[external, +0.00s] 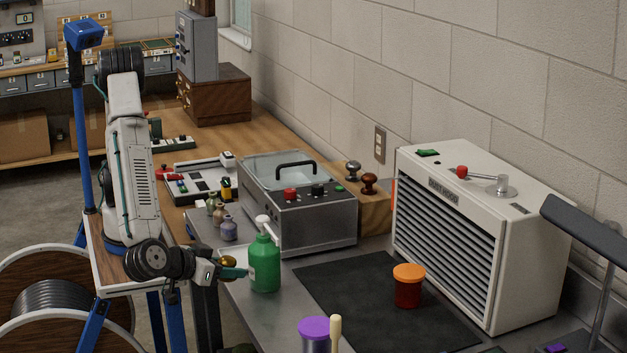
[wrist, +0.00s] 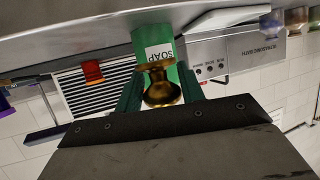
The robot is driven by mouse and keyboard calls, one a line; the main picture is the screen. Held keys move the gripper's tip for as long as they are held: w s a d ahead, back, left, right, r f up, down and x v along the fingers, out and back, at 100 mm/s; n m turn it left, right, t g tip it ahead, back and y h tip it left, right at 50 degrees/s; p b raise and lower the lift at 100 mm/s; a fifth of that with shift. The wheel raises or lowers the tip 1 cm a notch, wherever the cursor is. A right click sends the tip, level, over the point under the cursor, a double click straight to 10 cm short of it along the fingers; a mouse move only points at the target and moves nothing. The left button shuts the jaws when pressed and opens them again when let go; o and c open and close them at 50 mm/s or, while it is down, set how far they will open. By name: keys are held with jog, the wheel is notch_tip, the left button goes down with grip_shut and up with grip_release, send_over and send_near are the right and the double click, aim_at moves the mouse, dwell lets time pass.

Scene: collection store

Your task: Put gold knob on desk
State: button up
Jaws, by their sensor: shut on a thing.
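The gold knob (wrist: 162,92) sits between the green fingers of my gripper (wrist: 160,94) in the wrist view, and the gripper is shut on it. In the external view the knob (external: 229,260) shows as a small gold piece at my gripper (external: 233,268), over the near left edge of the grey metal bench (external: 262,325). The green soap bottle (external: 265,264) is just right of the gripper; it also shows behind the knob in the wrist view (wrist: 160,50). Whether bottle and gripper touch cannot be told. A wooden desk (external: 262,122) runs along the wall behind the bench.
Small jars (external: 229,229) and a metal ultrasonic bath (external: 305,228) stand behind the bottle. An orange-lidded jar (external: 408,287) stands on a black mat (external: 345,305), with a louvred white unit (external: 480,235) behind. Two knobs stand on a wooden block (external: 377,215). Bare desk shows behind the bath.

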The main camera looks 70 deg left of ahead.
jog(key=w+d+r+m+h, duration=0.3)
jog(key=d+r+h, duration=0.1)
jog(key=d+r, duration=0.15)
jog(key=w+d+r+m+h, duration=0.3)
jog(key=d+r+m+h, duration=0.15)
jog(key=r, duration=0.25)
jog(key=w+a+r+m+g+h, duration=0.1)
jog(key=w+a+m+h, duration=0.1)
jog(key=w, duration=0.3)
jog(key=w+a+r+m+g+h, duration=0.1)
jog(key=w+m+h, duration=0.1)
jog(key=w, duration=0.4)
jog(key=shift+a+r+g, duration=0.3)
jog(key=shift+a+r, duration=0.05)
jog(key=shift+w, duration=0.1)
